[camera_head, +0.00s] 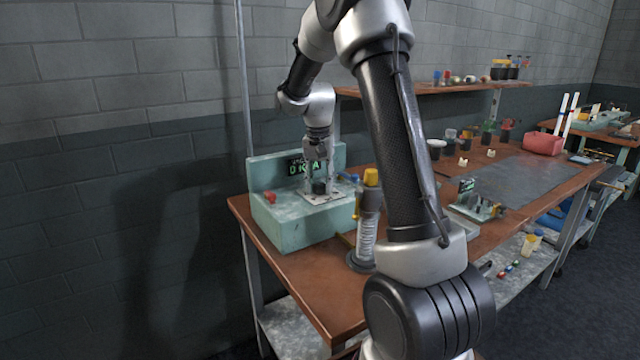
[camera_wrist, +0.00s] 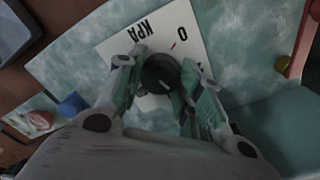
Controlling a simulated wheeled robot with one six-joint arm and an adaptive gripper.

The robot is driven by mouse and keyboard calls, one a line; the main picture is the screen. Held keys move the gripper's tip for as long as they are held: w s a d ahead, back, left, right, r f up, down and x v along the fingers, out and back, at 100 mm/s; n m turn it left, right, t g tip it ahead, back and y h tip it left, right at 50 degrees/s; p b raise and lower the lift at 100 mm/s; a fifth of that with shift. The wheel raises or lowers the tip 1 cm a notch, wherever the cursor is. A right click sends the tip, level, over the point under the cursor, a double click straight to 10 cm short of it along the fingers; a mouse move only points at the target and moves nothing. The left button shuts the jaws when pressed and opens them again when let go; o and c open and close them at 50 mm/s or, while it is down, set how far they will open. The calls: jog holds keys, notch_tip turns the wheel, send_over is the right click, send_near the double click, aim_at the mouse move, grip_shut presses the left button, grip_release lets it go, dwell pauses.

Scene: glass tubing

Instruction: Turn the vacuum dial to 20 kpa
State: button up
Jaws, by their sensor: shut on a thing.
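The vacuum dial is a dark round knob (camera_wrist: 162,75) on a white plate (camera_wrist: 112,48) marked "KPA" and "0", with a small red mark beside the 0. The plate lies on the pale green vacuum unit (camera_head: 290,226). The unit's dark display (camera_head: 303,167) shows green characters that read like 0 KPA, partly covered by my gripper. My gripper (camera_wrist: 160,88) points down over the plate, its two fingers on either side of the knob and shut on it. In the head view my gripper (camera_head: 320,187) stands over the plate.
A red knob (camera_head: 270,197) sits on the unit's left part. A ribbed glass cylinder with a yellow top (camera_head: 368,225) stands right of the unit, close to my arm. Several small items and a red bin (camera_head: 543,143) lie farther along the brown bench (camera_head: 330,287).

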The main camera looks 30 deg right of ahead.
aim_at(319, 184)
jog(key=n, duration=0.3)
jog(key=shift+n, duration=2.3)
jog(key=o, duration=1)
jog(key=shift+o, duration=0.2)
notch_tip(319, 184, up, 12)
jog(key=shift+a, duration=0.2)
